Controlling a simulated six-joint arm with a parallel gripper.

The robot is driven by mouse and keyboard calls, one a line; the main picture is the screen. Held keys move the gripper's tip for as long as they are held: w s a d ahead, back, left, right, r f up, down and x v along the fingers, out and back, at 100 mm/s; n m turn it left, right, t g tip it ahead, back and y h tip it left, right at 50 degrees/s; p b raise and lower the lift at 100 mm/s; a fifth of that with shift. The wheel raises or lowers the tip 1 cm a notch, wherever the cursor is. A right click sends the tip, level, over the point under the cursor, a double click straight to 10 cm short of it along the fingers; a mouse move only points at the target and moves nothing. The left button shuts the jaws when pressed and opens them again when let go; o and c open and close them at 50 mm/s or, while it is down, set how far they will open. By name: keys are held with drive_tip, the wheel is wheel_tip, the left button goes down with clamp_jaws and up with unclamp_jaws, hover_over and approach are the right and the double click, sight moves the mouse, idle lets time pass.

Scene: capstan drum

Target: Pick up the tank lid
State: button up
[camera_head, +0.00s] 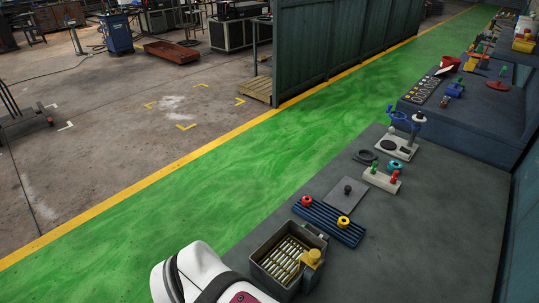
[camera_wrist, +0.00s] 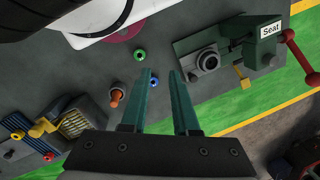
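A flat grey square plate with a black knob, which looks like the tank lid (camera_head: 345,196), lies on the dark bench in the head view. I cannot make it out in the wrist view. An open grey box, apparently the tank (camera_head: 268,280), holds several brass rods and stands nearer the bench front; a box with brass rods also shows at left in the wrist view (camera_wrist: 88,116). My gripper (camera_wrist: 161,73) shows two teal fingers, apart and empty, above the bench. It is away from the lid and hidden in the head view.
A blue slotted rack (camera_head: 327,222) with red and yellow knobs lies between tank and lid. A white block with coloured knobs (camera_head: 382,179) is beyond the lid. The wrist view shows a green ring (camera_wrist: 139,55), a blue ring (camera_wrist: 154,84), an orange peg (camera_wrist: 117,98) and a fixture marked Seat (camera_wrist: 235,54).

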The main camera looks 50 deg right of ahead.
drive_tip(key=o, duration=0.5)
drive_tip(key=shift+o, duration=0.2)
drive_tip(key=w+d+n+g+h, duration=0.1)
drive_tip(key=w+d+n+h, duration=0.2)
drive_tip(key=w+d, duration=0.45)
drive_tip(key=w+d+n+g+h, duration=0.1)
drive_tip(key=w+d+n+h, duration=0.2)
drive_tip(key=d, duration=0.8)
drive_tip(key=n+g+h, duration=0.3)
drive_tip(key=n+h, duration=0.5)
drive_tip(key=n, duration=0.5)
approach(347, 188)
drive_tip(key=x, duration=0.8)
drive_tip(key=shift+d+f, duration=0.1)
drive_tip(key=shift+d, duration=0.1)
